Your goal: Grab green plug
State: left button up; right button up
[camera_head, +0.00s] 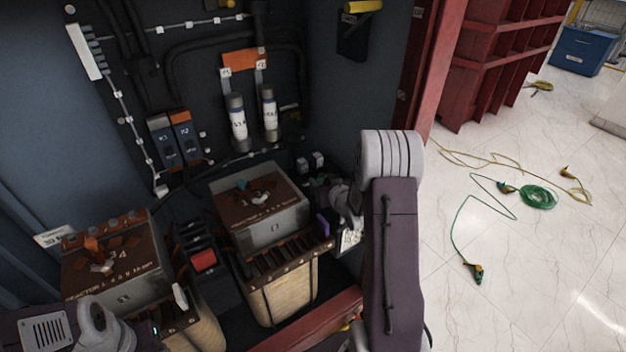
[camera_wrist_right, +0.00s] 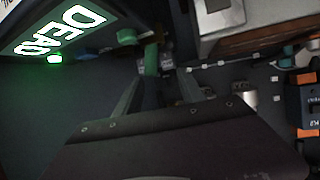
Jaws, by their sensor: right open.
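My right gripper (camera_head: 340,200) is beside the cabinet's right inner wall, partly hidden by my own arm. In the right wrist view its two dark fingers (camera_wrist_right: 158,85) are apart. A green cylindrical piece (camera_wrist_right: 151,60), which looks like a green plug, shows just beyond and between the fingertips. I cannot tell whether the fingers touch it. In the head view this piece is hidden behind my arm. Other green plugs lie on the floor to the right, one at a cable end (camera_head: 477,272).
A lit display reading "DEAD" (camera_wrist_right: 65,30) is close by on the left of the wrist view. Two brown-topped reactor units (camera_head: 258,205) fill the cabinet floor. A red beam (camera_head: 310,325) crosses in front. A green cable coil (camera_head: 538,197) lies on the open tiled floor.

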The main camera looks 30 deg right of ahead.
jog(key=x, duration=0.4)
jog(key=shift+w+f, duration=0.15)
jog(key=x, duration=0.5)
jog(key=shift+w+f, duration=0.1)
jog(key=shift+f, duration=0.1)
jog(key=shift+r, duration=0.1)
grip_shut()
